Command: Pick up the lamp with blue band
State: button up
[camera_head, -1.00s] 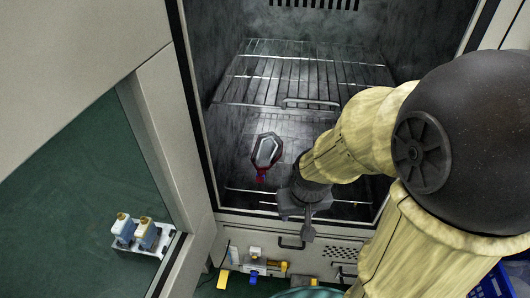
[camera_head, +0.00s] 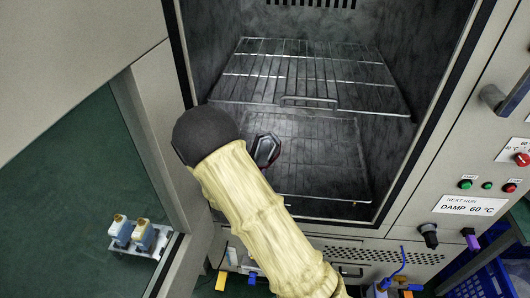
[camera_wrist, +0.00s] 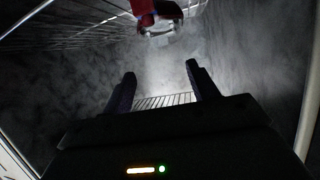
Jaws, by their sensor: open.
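One tail lamp (camera_head: 265,149) with a pale lens and dark red rim is in the open chamber, at the lower wire rack. My arm hides its lower end in the head view. In the wrist view a lamp with red and blue parts (camera_wrist: 157,12) is at the top edge, cut off by the frame. My gripper (camera_wrist: 160,75) is open, with nothing between its fingers, and the lamp appears beyond the fingertips. My gripper is hidden behind my arm in the head view.
The chamber has an upper wire rack (camera_head: 312,78) with a front handle, and side walls close around. A control panel (camera_head: 470,205) is at the right. A bracket with two blue-and-white connectors (camera_head: 133,233) is at the left. A blue crate (camera_head: 490,280) is at lower right.

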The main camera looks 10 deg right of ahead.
jog(key=shift+s+a+f+t+h, duration=0.15)
jog(key=shift+a+t+h, duration=0.15)
jog(key=shift+t+h, duration=0.55)
jog(key=shift+d, duration=0.1)
jog(key=p, duration=0.4)
send_near(263, 149)
jog(key=w+d, duration=0.2)
jog(key=w, duration=0.1)
jog(key=w+d, duration=0.1)
jog(key=shift+w+d+r, duration=0.15)
jog(key=shift+w+r, duration=0.05)
jog(key=shift+r, duration=0.1)
jog(key=shift+w, duration=0.15)
jog(key=shift+f, duration=0.1)
jog(key=shift+a+f+p+x, duration=0.1)
jog(key=shift+f+p+x, duration=0.15)
jog(key=shift+x, duration=0.65)
jog(key=shift+a+f+p+x, duration=0.1)
jog(key=shift+p+x, duration=0.3)
jog(key=shift+x, duration=0.45)
jog(key=shift+a+f+p+x, duration=0.1)
jog(key=shift+f+p+x, duration=0.15)
jog(key=shift+x, duration=0.65)
